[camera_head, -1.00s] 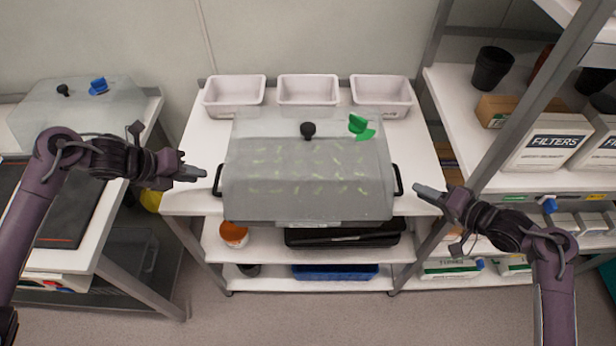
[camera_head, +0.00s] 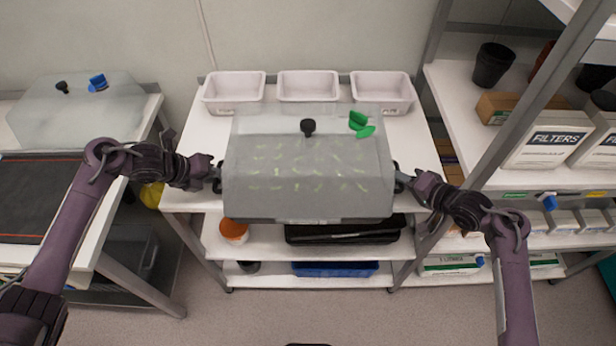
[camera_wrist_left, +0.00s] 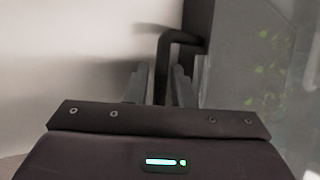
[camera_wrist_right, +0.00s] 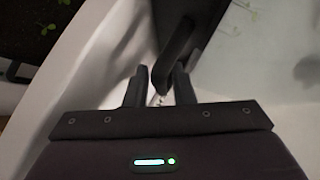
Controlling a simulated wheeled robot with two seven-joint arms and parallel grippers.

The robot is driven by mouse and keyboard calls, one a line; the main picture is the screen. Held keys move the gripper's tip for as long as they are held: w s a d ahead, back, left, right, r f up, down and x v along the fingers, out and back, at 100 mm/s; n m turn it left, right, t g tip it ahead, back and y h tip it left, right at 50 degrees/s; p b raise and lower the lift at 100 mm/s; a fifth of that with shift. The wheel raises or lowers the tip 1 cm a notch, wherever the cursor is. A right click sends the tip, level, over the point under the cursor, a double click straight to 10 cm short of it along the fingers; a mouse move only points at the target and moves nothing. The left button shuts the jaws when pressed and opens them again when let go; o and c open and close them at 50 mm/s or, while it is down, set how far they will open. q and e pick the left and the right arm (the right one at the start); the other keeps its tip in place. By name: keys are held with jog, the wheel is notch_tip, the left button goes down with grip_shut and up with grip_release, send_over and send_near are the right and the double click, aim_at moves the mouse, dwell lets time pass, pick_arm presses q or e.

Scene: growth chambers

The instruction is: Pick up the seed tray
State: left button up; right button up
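The seed tray (camera_head: 308,165) sits on the middle bench under a translucent cover with a black knob (camera_head: 308,126) and a green vent (camera_head: 360,123). Rows of small seedlings show through the cover. Black handles stick out at both ends. My left gripper (camera_head: 214,174) is at the left handle; in the left wrist view the handle (camera_wrist_left: 163,62) stands between its parted fingers. My right gripper (camera_head: 412,184) is at the right handle; in the right wrist view the handle (camera_wrist_right: 160,75) lies between its parted fingers. Neither gripper visibly clamps its handle.
Three white bins (camera_head: 308,88) stand behind the tray. Shelves below hold an orange-lidded tub (camera_head: 233,231), black trays (camera_head: 345,231) and a blue tray (camera_head: 335,271). A rack post (camera_head: 520,120) rises at right. Another bench (camera_head: 110,215) stands at left.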

pick_arm(q)
jog(key=shift+c, duration=0.3)
pick_arm(e)
jog(key=shift+c, duration=0.2)
pick_arm(q)
grip_shut()
pick_arm(e)
grip_shut()
dwell(0.4)
pick_arm(q)
jog(key=shift+w+r, duration=0.1)
jog(key=shift+r, duration=0.1)
pick_arm(e)
jog(key=shift+w+r, duration=0.1)
jog(key=shift+r, duration=0.1)
